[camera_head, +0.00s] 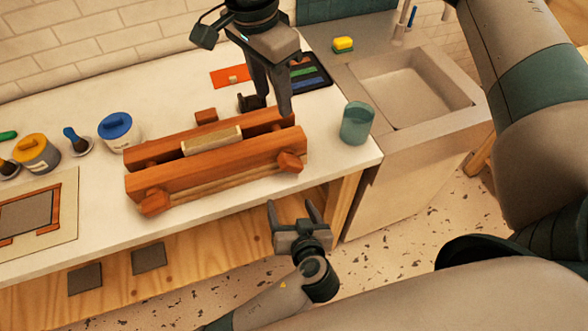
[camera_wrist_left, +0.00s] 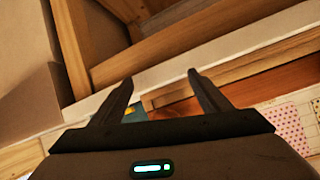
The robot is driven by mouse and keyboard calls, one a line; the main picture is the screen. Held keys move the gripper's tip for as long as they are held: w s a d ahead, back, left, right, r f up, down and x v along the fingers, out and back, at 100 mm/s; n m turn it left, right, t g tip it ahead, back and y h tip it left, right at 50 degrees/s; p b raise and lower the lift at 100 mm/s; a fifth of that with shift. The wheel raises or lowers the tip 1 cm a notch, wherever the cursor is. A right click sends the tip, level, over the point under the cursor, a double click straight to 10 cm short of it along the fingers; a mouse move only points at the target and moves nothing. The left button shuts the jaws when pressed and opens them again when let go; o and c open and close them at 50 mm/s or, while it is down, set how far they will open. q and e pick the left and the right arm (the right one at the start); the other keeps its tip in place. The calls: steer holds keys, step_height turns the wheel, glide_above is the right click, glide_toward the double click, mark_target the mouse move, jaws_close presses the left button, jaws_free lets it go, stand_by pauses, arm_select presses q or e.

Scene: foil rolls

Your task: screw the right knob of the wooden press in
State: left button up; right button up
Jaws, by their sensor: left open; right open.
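The wooden press (camera_head: 160,182) lies on the white counter, with a pale block (camera_head: 212,141) between its two reddish beams. Its right knob (camera_head: 290,162) sticks out of the front beam near the right end, and its left knob (camera_head: 153,202) near the left end. My left gripper (camera_head: 297,208) is open and empty in front of the counter edge, below and apart from the right knob. Its open fingers show in the left wrist view (camera_wrist_left: 160,90). My right gripper (camera_head: 268,107) is open at the back right of the press; whether it touches the rear beam is unclear.
A teal glass (camera_head: 357,123) stands right of the press near the sink (camera_head: 412,90). A framed board (camera_head: 30,215) lies front left. The counter's front edge (camera_head: 330,177) lies between my left gripper and the press.

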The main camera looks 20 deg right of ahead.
mark_target(293, 170)
arm_select(q)
steer(key=s+d+r+m+t, duration=0.3)
steer(key=s+r+m+t, duration=0.1)
steer(key=s+r+t, duration=0.1)
steer(key=shift+s+r+m+t+y, duration=0.3)
steer(key=shift+s+r+t+y, duration=0.1)
steer(key=shift+r, duration=0.45)
steer(key=shift+w, duration=0.15)
steer(key=w, duration=1.1)
steer(key=shift+w+d, duration=0.1)
steer(key=shift+w, duration=0.3)
steer(key=shift+c, duration=0.6)
steer(key=c, duration=0.9)
